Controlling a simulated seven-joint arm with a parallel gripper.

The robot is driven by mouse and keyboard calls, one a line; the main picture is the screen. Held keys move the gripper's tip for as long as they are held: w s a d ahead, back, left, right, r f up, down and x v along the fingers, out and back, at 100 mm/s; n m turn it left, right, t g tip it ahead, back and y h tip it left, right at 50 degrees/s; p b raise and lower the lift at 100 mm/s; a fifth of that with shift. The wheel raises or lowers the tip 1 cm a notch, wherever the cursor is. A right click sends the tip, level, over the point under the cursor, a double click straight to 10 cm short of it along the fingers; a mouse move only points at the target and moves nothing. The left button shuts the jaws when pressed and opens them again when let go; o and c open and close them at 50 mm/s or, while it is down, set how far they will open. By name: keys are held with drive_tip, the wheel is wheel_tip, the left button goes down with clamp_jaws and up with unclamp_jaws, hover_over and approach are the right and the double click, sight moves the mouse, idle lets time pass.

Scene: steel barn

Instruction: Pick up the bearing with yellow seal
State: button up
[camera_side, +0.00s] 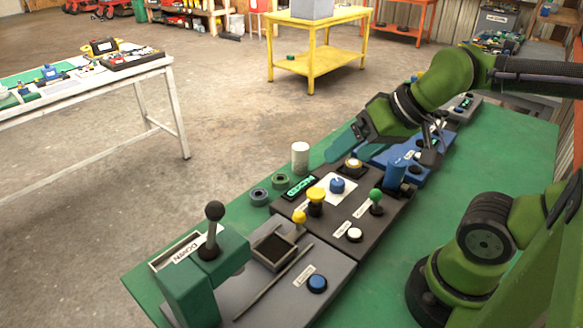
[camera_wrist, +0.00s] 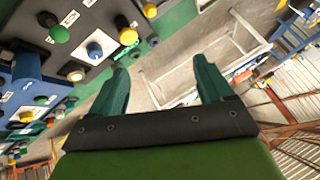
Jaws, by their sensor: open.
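Two small ring-shaped parts that look like bearings lie on the green bench top, left of the dark control panel in the side view: a blue-grey ring (camera_side: 259,197) and a greenish ring (camera_side: 280,182). I cannot make out a yellow seal on either one. My gripper (camera_side: 343,143) is in the air above the bench, behind and to the right of the rings. Its two teal fingers (camera_wrist: 158,82) are spread apart in the wrist view, with nothing between them.
A white cylinder (camera_side: 300,156) stands behind the rings. The dark control panel (camera_side: 343,216) carries several coloured knobs. A grey panel with a black-knobbed lever (camera_side: 214,212) is at the front. A blue box (camera_side: 397,178) stands below my arm. A white table (camera_side: 158,68) is across the floor.

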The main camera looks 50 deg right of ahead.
drive_tip(key=shift+d+f, duration=0.1)
drive_tip(key=m+g+h, duration=0.2)
drive_tip(key=m+g, duration=0.5)
hover_over(353, 163)
wheel_tip(353, 163, down, 15)
drive_tip(key=shift+r, duration=0.1)
wheel_tip(353, 163, down, 5)
drive_tip(key=shift+s+f, duration=0.1)
drive_tip(key=shift+s, duration=0.05)
drive_tip(key=c, duration=1.3)
